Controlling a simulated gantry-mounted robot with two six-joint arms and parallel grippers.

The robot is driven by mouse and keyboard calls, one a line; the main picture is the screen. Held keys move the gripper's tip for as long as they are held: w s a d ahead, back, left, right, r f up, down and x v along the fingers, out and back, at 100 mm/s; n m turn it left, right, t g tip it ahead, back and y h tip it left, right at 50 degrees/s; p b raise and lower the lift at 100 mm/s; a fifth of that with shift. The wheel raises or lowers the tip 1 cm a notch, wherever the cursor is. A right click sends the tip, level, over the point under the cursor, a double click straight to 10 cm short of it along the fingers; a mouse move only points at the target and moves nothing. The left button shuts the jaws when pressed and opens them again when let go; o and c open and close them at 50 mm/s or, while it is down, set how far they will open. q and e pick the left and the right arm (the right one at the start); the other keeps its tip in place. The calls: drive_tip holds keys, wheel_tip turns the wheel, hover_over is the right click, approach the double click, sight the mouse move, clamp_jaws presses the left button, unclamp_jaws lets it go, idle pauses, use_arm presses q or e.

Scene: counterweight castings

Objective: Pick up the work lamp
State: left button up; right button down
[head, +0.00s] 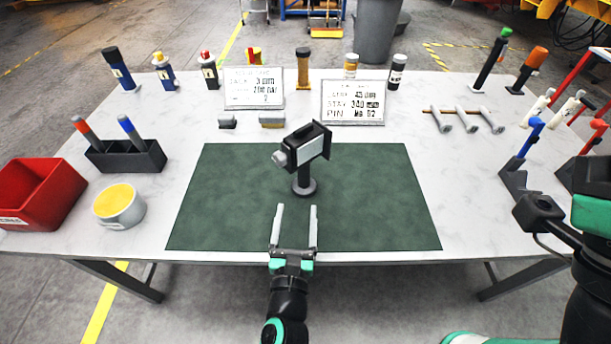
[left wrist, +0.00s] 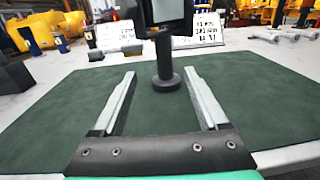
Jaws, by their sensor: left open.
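The work lamp (head: 303,150) stands upright on the green mat (head: 380,205), near the mat's middle. It has a boxy dark head with a pale panel, a short post and a round dark foot. My left gripper (head: 297,208) is open and empty at the front of the mat, its two pale fingers pointing toward the lamp, short of it. In the left wrist view the lamp's post and foot (left wrist: 168,85) show beyond and between the fingertips (left wrist: 160,80), while the lamp's top is cut off by the frame. My right gripper cannot be made out; a dark part of my right arm shows at the right edge.
Two white sign cards (head: 352,102) stand behind the mat. A black holder (head: 126,158), a yellow-topped tin (head: 119,206) and a red bin (head: 35,195) are on the left. Several tools on stands (head: 514,178) are on the right. The mat around the lamp is clear.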

sight(303, 173)
use_arm(q)
drive_tip(key=shift+s+d+f, duration=0.1)
drive_tip(key=shift+s+d, duration=0.05)
drive_tip(key=shift+d, duration=0.25)
drive_tip(key=w+b, duration=0.3)
drive_tip(key=w, duration=0.3)
drive_tip(key=shift+w+d+b, duration=0.1)
drive_tip(key=shift+d+b, duration=0.05)
drive_tip(key=shift+b, duration=0.15)
drive_tip(key=shift+w, duration=0.25)
drive_tip(key=w+b, duration=0.4)
drive_tip(key=shift+w+d, duration=0.15)
drive_tip(key=shift+w, duration=0.4)
drive_tip(key=shift+r, duration=0.2)
clamp_jaws()
drive_tip(key=shift+r, duration=0.1)
